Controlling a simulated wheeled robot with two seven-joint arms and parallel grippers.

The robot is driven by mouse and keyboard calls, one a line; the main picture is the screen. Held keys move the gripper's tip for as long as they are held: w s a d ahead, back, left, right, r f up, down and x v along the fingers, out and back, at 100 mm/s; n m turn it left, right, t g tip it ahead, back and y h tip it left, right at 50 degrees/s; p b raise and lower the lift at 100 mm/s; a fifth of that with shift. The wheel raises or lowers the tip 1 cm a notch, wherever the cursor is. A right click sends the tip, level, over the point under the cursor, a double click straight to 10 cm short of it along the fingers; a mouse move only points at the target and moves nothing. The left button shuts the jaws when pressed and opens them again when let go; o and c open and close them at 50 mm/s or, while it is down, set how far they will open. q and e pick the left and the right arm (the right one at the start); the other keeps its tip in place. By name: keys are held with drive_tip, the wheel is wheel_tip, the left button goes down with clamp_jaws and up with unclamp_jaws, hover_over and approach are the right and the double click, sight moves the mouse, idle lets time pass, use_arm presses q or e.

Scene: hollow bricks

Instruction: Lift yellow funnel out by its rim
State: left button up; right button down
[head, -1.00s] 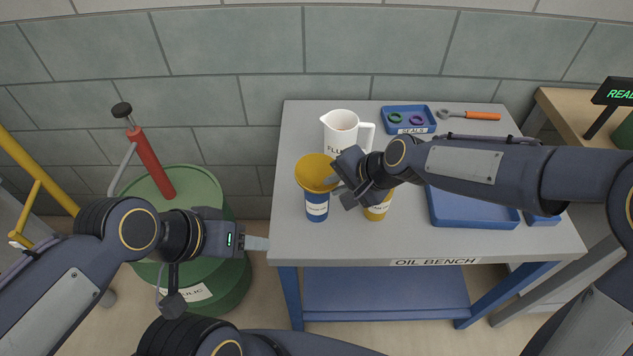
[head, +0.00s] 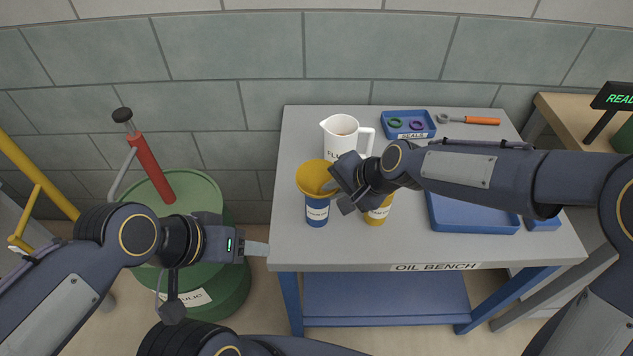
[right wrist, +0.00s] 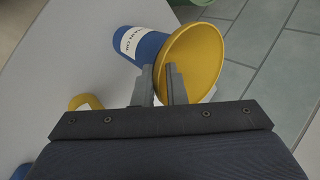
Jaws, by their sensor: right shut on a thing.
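The yellow funnel (head: 313,178) sits mouth up in the top of a blue bottle (head: 317,212) with a white label, near the left side of the bench. In the right wrist view the funnel (right wrist: 200,58) and the blue bottle (right wrist: 140,46) show together. My right gripper (head: 332,185) is shut on the funnel's rim at its right side. The funnel's spout is hidden. My left gripper (head: 258,248) is off the bench's left front edge, away from the funnel; its jaw gap does not show clearly.
A white jug (head: 342,135) stands behind the funnel. A yellow bottle (head: 377,216) stands right of the blue one, partly under my right gripper. A blue tray (head: 480,215) and a seals tray (head: 408,115) lie further right. A green drum (head: 205,195) with a red pump stands left.

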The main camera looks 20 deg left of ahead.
drive_tip(key=shift+r+p, duration=3.45)
drive_tip(key=shift+r, duration=0.95)
use_arm(q)
wheel_tip(320, 180, up, 7)
